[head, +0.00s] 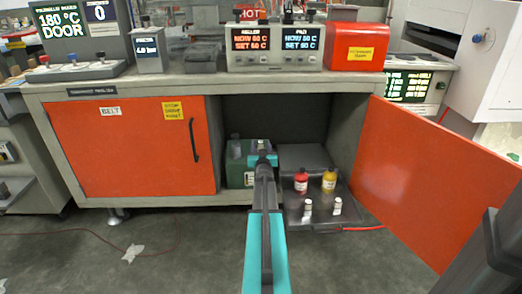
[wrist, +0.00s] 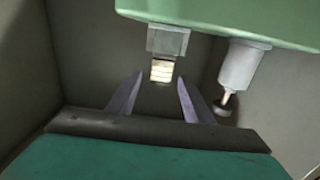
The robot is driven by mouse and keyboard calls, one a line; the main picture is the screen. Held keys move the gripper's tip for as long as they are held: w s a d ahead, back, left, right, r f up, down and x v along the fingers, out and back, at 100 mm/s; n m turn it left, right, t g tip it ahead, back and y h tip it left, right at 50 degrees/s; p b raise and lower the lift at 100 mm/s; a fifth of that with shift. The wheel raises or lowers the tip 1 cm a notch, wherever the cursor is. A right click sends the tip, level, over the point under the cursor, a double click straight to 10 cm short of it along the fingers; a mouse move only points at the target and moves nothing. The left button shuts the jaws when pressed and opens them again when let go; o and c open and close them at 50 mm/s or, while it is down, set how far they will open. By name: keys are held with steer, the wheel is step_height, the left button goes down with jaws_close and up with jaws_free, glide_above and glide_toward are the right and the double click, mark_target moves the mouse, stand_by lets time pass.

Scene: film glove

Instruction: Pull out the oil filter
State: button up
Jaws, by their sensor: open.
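A green tank (head: 236,165) stands inside the open cabinet, and its underside (wrist: 230,18) fills the top of the wrist view. A grey square fitting (wrist: 168,40) hangs from it with a pale, ribbed block at its lower end, which looks like the oil filter (wrist: 161,71). My gripper (wrist: 160,79) is open, with its two fingers apart and the ribbed block showing between their tips. I cannot tell how far in depth the tips are from it. In the head view my gripper (head: 263,158) is in front of the tank and hides part of it; the filter is hidden there.
A grey cylinder with a dark knob (wrist: 228,99) hangs right of the fitting, close to the right finger. A dark tray (head: 322,217) with red, yellow and white bottles stands right of my arm. The open orange door (head: 430,175) extends at right.

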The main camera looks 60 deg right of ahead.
steer(key=shift+w+d, duration=0.2)
steer(key=shift+d, duration=0.1)
steer(key=shift+c, duration=0.4)
steer(key=c, duration=1.1)
steer(key=shift+r+p, duration=1.75)
steer(key=shift+r, duration=1.2)
steer(key=shift+r+p, duration=1)
steer(key=shift+r, duration=0.45)
